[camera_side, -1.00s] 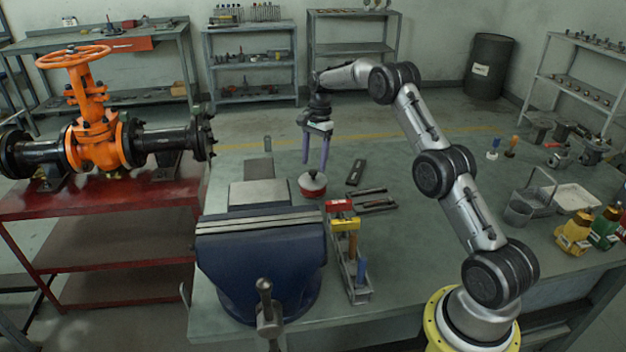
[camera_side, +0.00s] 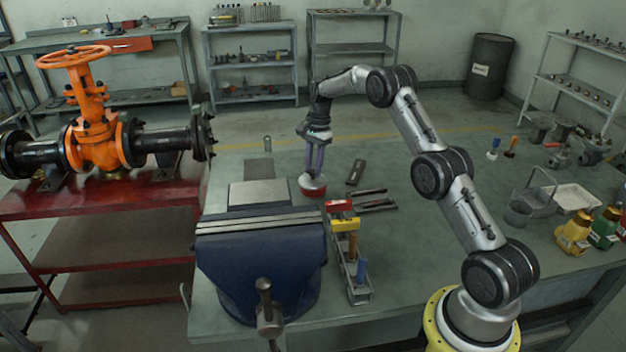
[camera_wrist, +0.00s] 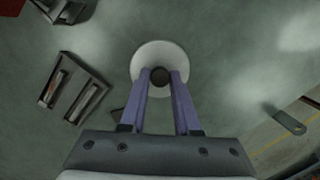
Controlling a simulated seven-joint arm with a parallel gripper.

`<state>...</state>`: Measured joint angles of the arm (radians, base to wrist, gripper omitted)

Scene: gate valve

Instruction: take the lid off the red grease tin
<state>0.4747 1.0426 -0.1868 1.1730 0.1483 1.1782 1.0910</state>
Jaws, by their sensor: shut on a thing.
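The red grease tin (camera_side: 312,189) stands on the green bench, behind and to the right of the blue vise in the side view. Its pale round lid (camera_wrist: 160,52) with a dark central knob (camera_wrist: 160,75) shows from above in the wrist view. My gripper (camera_side: 315,172) points down over the tin. Its two purple fingers are shut on the lid's knob, one on each side. The lid appears to sit on the tin, with no clear gap between them. The tin's body is hidden under the lid in the wrist view.
The blue vise (camera_side: 262,255) stands in front of the tin. A dark flat block (camera_side: 356,172) and dark-handled tools (camera_side: 375,200) lie to its right. A small rack (camera_side: 353,265) stands at front right. Bench space behind the tin is mostly clear.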

